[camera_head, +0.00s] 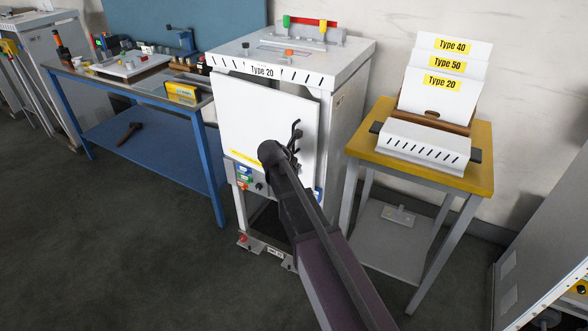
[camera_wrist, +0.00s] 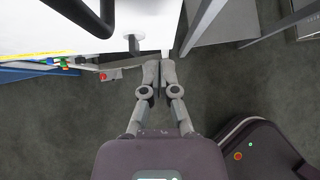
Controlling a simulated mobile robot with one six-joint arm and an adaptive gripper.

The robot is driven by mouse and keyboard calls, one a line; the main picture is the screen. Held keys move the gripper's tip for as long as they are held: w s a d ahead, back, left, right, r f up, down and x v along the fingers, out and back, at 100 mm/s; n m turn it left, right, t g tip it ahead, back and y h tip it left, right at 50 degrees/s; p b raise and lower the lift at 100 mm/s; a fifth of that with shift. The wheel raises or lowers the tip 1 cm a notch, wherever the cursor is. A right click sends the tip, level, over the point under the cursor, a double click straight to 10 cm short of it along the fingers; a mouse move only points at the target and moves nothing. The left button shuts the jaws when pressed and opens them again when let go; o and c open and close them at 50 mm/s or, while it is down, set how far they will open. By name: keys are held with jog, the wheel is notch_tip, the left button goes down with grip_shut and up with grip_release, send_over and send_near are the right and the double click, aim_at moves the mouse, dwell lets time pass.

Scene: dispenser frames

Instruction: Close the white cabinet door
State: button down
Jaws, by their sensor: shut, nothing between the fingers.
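The white cabinet (camera_head: 345,90) labelled Type 20 stands in the middle of the head view. Its white door (camera_head: 262,115) is at the front, with a dark gap along its top and right edges, so it looks ajar. The door also fills the top of the wrist view (camera_wrist: 145,17), with a black handle (camera_wrist: 97,18) on it. My gripper (camera_wrist: 160,66) is shut and empty, its fingertips close to the door's edge. I cannot tell whether they touch it. In the head view my arm covers the door's lower right part.
A yellow-topped stand (camera_head: 470,180) with Type-labelled white parts is close on the right. A blue workbench (camera_head: 150,155) with tools stands on the left. Below the door are coloured controls (camera_head: 243,175). Dark floor (camera_head: 130,260) is free in front.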

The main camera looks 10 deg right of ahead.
aim_at(308, 161)
jog(key=shift+w+d+f, duration=0.25)
jog(key=shift+w+d, duration=0.6)
jog(key=shift+w, duration=0.05)
jog(key=shift+w+d+f, duration=0.25)
jog(key=shift+w+d, duration=0.55)
jog(key=shift+w, duration=0.1)
jog(key=shift+d, duration=0.1)
